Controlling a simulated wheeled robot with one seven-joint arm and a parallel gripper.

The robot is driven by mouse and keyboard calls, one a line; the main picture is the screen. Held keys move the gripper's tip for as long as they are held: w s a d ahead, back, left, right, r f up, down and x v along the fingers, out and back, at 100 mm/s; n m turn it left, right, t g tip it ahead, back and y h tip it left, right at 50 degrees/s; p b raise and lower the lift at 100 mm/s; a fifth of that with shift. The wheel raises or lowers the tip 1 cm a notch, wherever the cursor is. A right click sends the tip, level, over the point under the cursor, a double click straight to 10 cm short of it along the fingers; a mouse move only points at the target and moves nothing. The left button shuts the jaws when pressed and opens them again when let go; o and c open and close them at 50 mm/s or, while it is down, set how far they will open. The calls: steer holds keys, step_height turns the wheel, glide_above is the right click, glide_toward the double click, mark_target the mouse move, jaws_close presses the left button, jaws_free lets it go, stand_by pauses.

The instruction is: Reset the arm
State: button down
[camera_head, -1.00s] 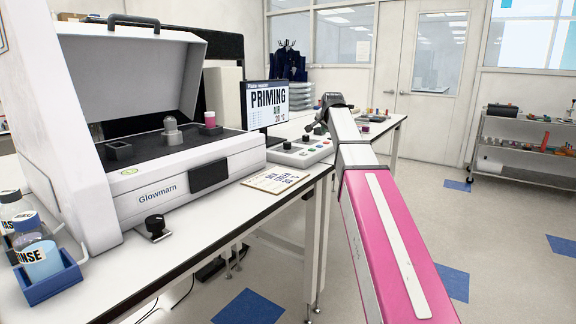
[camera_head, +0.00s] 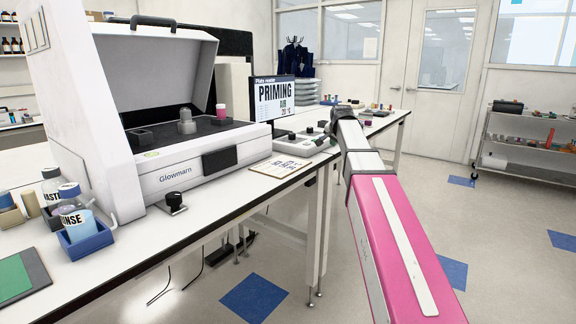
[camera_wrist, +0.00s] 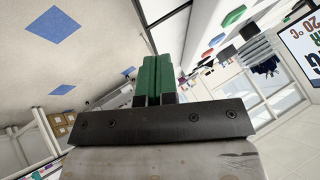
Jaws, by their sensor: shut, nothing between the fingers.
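My arm, pink and white, reaches forward on the right side of the head view, with its far end beside the control box at the bench's right end. The fingers are hidden in that view. In the wrist view my gripper (camera_wrist: 158,78) shows two green fingers pressed together, with nothing between them. Past the fingers I see floor, a bench edge and the room, tilted.
The Glowmarn instrument (camera_head: 190,167) stands open-lidded on the bench (camera_head: 115,262). A blue bottle holder (camera_head: 87,243) is at the left. The monitor (camera_head: 273,103) reads PRIMING. A wheeled shelf (camera_head: 522,150) stands at far right. The floor between is clear.

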steer(key=s+f+n+g, duration=0.2)
steer(key=s+f, duration=0.5)
steer(key=f, duration=0.4)
steer(key=s+f+n+g, duration=0.2)
steer(key=s+f, duration=0.6)
steer(key=f, duration=0.3)
steer(key=s+f+n+g, duration=0.2)
steer(key=s+f, duration=0.5)
steer(key=f, duration=0.4)
steer(key=s+f+n+g, duration=0.2)
steer(key=s+f, duration=0.7)
steer(key=s, duration=0.4)
steer(key=shift+a+f, duration=0.25)
stand_by(3.1)
